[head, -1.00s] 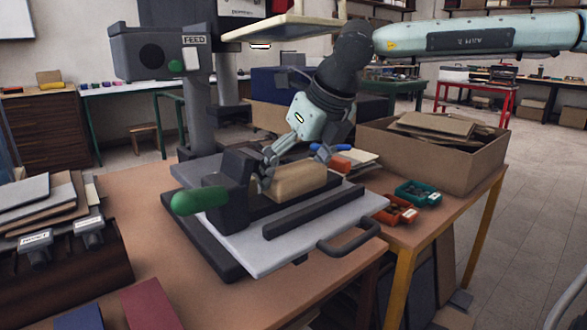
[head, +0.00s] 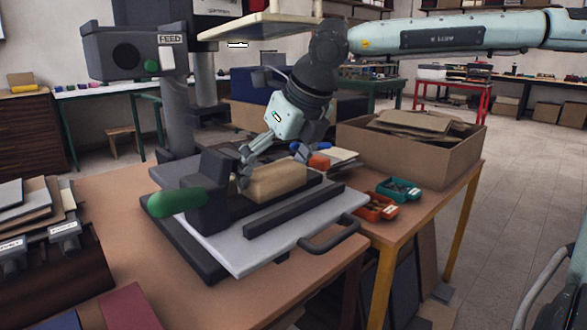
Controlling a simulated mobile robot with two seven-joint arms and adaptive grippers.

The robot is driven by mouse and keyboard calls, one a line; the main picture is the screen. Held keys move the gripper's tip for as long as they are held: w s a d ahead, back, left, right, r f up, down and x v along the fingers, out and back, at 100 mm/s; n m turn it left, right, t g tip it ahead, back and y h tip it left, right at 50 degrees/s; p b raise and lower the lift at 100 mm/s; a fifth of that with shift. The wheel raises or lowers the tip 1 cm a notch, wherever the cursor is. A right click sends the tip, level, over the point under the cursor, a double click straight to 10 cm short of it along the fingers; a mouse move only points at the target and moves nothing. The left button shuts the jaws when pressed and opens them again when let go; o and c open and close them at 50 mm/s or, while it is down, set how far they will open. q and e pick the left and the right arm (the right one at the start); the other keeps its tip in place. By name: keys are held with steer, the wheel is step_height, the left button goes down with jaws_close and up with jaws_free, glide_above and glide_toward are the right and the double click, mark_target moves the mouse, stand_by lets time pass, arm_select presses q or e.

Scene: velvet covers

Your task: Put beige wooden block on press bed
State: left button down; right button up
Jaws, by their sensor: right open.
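The beige wooden block (head: 278,182) lies flat on the press bed (head: 232,264), a pale grey plate with dark rails and a dark loop handle at its front right. The block is beside the dark clamp body with the green knob. My right gripper (head: 246,166) reaches down from the upper right to the block's left, back side. It is open, and its fingers are close to the block; I cannot tell whether they touch it. Part of the fingers is hidden behind the block and clamp. My left gripper is not in view.
The green knob (head: 176,202) sticks out left of the bed. A pale plate (head: 262,27) hangs above my right wrist. A cardboard box (head: 425,162) stands back right, with red (head: 376,208) and teal (head: 398,190) trays in front. The table's front left is partly clear.

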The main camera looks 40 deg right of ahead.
mark_target(277, 170)
steer(key=shift+s+r, duration=0.1)
steer(key=shift+r, duration=0.35)
steer(key=v, duration=0.3)
steer(key=s+v, duration=0.1)
steer(key=shift+s+b, duration=0.15)
steer(key=shift+b, duration=0.2)
arm_select(q)
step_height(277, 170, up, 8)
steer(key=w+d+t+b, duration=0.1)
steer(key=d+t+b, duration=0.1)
steer(key=b, duration=0.1)
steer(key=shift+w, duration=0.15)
arm_select(e)
steer(key=s, duration=1.1)
steer(key=shift+d, duration=0.5)
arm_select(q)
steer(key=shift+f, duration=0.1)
